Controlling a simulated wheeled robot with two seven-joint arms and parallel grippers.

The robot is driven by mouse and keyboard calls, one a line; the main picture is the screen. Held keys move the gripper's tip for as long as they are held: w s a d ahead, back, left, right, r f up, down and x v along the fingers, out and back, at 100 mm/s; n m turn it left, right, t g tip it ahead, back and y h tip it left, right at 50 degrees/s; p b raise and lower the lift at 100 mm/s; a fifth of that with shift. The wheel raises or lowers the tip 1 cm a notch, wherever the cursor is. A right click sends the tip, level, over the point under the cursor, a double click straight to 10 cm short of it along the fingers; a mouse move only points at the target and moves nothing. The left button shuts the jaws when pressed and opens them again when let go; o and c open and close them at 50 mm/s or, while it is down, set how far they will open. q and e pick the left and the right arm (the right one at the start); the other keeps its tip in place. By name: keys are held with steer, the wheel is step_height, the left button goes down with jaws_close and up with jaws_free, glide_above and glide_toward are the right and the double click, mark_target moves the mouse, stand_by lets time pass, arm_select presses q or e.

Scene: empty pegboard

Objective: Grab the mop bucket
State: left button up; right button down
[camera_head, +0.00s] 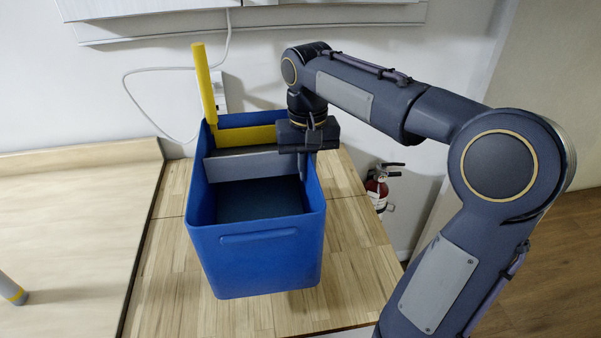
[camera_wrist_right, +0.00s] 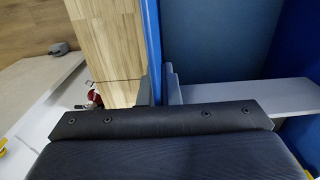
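The mop bucket (camera_head: 258,262) is a blue open box with a yellow upright handle (camera_head: 204,85) and a grey cross-piece inside. It stands on the wooden table top in the head view. My right gripper (camera_head: 306,160) points down at the bucket's right wall, near the back. In the right wrist view, its fingers (camera_wrist_right: 158,88) lie close on both sides of the blue wall (camera_wrist_right: 153,45), one inside and one outside, with hardly any gap. The finger outside the wall is mostly hidden in the head view. My left gripper is not in view.
A lighter wooden surface (camera_head: 70,230) with a raised edge adjoins on the left. A white cable (camera_head: 150,69) hangs on the wall behind. A red fire extinguisher (camera_head: 377,190) stands beyond the table's right edge.

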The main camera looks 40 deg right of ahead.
steer(key=s+r+b, duration=0.1)
steer(key=s+r, duration=0.3)
steer(key=s, duration=0.4)
steer(key=shift+s+a+b, duration=0.2)
steer(key=shift+s+b, duration=0.15)
steer(key=shift+s, duration=0.1)
